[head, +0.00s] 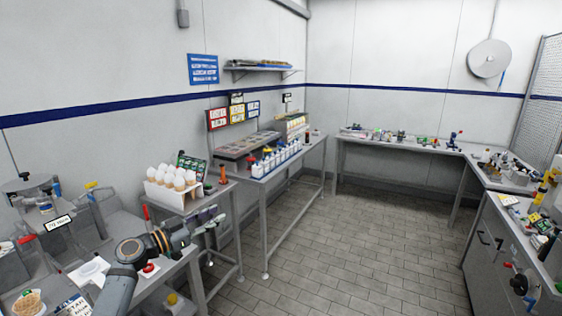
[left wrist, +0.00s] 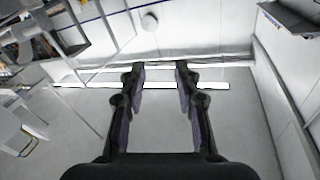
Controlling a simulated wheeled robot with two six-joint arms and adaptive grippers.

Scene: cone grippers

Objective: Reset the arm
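My left arm comes in from the lower left of the head view. Its gripper (head: 214,219) is held in the air in front of the table with the white cone rack. In the left wrist view, the two dark fingers of the left gripper (left wrist: 160,68) stand apart with nothing between them. Behind them are pale surfaces and bright light strips (left wrist: 205,86). My right arm and gripper are in neither view.
The white rack of pale cones (head: 172,186) stands close behind the left gripper. A table with several white bottles (head: 275,160) is farther back. Another bench (head: 385,142) lines the far wall. The tiled floor (head: 345,240) in the middle is clear.

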